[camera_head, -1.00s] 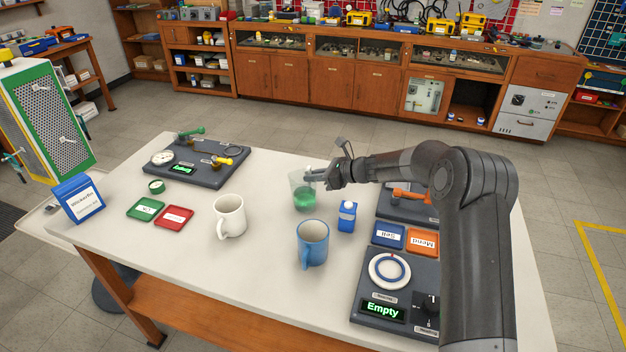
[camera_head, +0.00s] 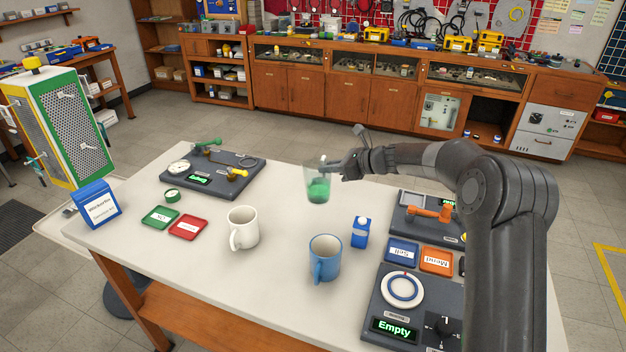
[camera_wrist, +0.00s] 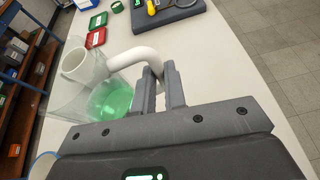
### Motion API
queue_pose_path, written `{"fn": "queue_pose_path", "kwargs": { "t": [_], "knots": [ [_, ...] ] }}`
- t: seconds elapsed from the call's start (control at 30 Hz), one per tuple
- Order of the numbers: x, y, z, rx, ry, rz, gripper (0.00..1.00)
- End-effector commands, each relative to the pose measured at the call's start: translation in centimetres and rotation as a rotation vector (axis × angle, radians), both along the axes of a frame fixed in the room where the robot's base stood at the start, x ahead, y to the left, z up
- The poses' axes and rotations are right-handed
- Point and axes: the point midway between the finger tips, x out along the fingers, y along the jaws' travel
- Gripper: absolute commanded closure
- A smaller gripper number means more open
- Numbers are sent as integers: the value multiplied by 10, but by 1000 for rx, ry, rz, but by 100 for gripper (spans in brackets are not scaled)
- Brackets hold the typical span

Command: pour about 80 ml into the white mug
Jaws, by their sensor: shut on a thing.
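The white mug (camera_head: 243,229) stands upright on the table, its handle toward the lower left. In the wrist view the white mug (camera_wrist: 78,66) shows behind the clear jug. The clear jug (camera_head: 318,184) holds green liquid in its lower part. It is about upright, behind and to the right of the white mug, and appears raised off the table. My gripper (camera_head: 348,168) is on its right side. In the wrist view my gripper (camera_wrist: 160,92) is shut on the jug's thick white handle (camera_wrist: 138,56). The jug's green liquid (camera_wrist: 110,100) lies left of the fingers.
A blue mug (camera_head: 325,260) stands in front of the jug, with a small blue carton (camera_head: 361,232) to its right. Green (camera_head: 160,216) and red (camera_head: 188,226) trays lie left of the white mug. A device reading "Empty" (camera_head: 395,328) is at front right.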

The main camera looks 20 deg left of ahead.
Motion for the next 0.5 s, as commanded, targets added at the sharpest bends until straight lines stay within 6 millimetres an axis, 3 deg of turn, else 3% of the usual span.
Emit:
{"fn": "queue_pose_path", "kwargs": {
  "t": [0.23,0.5],
  "knots": [
    [-3,12,-6,-7,8,7,100],
    [-15,64,-53,-26,23,23,100]
  ]
}}
